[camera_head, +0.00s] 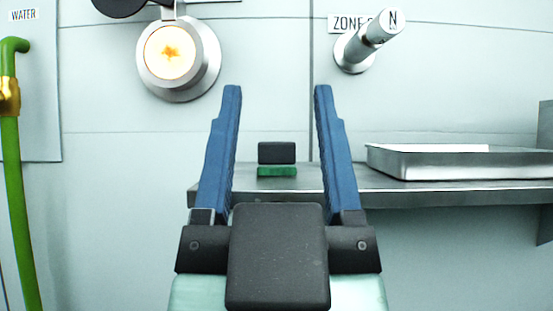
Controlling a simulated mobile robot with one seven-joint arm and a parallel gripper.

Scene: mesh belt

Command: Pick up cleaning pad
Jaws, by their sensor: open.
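The cleaning pad (277,171) looks like a small block with a green base and a dark grey top part above it. It rests on a metal shelf (440,188) near the shelf's left end. My gripper (278,90) has two blue fingers spread wide apart, with nothing between them. In the picture the pad shows in the gap between the fingers, farther off than they are. My gripper's dark palm covers part of the shelf's front below the pad.
A shallow metal tray (390,163) stands on the shelf to the right. A round glowing lamp (170,53) and a metal knob (372,42) stick out from the wall above. A green hose (10,200) hangs at the far left. The shelf between pad and tray looks clear.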

